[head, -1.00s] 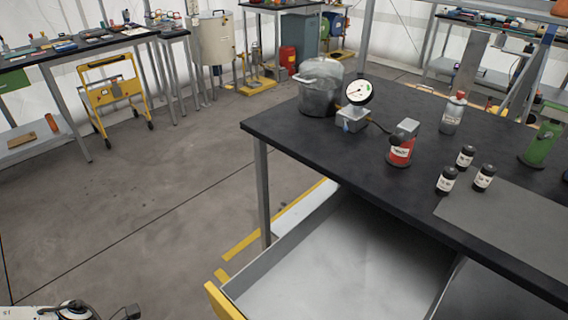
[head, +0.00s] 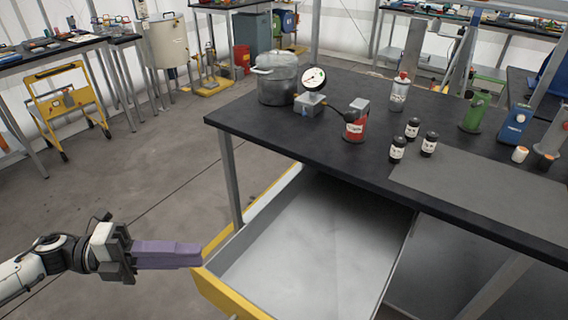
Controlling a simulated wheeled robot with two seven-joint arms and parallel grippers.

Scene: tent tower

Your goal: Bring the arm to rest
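My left arm comes in from the lower left in the head view. Its gripper (head: 190,256) has purple fingers pointing right, beside the yellow front edge of an open drawer (head: 300,265). The fingers overlap from this angle, so I cannot tell whether they are apart or together. I see no object held between them. My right gripper is out of view.
The open drawer looks empty and juts out below a black-topped workbench (head: 330,130). On the bench stand a metal pot (head: 277,80), a gauge (head: 314,78), a red can (head: 355,125) and several small dark bottles (head: 413,128).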

